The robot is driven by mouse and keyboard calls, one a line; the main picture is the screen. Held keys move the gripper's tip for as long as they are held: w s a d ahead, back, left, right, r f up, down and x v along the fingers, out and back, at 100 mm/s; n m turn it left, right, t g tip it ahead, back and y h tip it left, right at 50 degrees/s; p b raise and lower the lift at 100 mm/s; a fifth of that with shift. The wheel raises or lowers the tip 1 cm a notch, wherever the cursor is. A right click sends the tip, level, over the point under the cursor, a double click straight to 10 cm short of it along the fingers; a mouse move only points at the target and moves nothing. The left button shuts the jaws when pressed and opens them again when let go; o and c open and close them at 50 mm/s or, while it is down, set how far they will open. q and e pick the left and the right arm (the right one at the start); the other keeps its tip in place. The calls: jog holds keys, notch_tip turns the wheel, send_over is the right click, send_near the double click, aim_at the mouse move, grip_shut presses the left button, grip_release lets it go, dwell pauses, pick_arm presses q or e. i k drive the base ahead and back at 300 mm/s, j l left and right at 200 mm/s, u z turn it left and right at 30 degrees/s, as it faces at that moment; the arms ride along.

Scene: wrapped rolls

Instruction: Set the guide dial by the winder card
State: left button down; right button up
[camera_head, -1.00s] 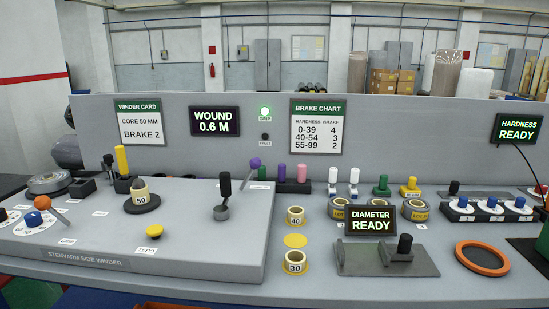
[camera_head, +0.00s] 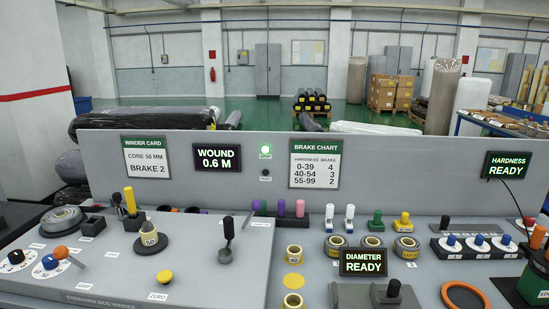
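The winder card (camera_head: 146,165) on the grey back panel has a green header and reads "CORE 50 MM" and "BRAKE 2". A core marked 50 (camera_head: 149,236) stands on a dark round base. Neither of my grippers is in view.
A black upright lever (camera_head: 228,228) and a yellow button (camera_head: 165,277) by a "ZERO" label are on the winder top. The wound display (camera_head: 217,158) reads 0.6 M. The brake chart (camera_head: 315,164) hangs right of it. The diameter display (camera_head: 363,262) stands at front.

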aim_at(49, 262)
jog(key=u, duration=1.4)
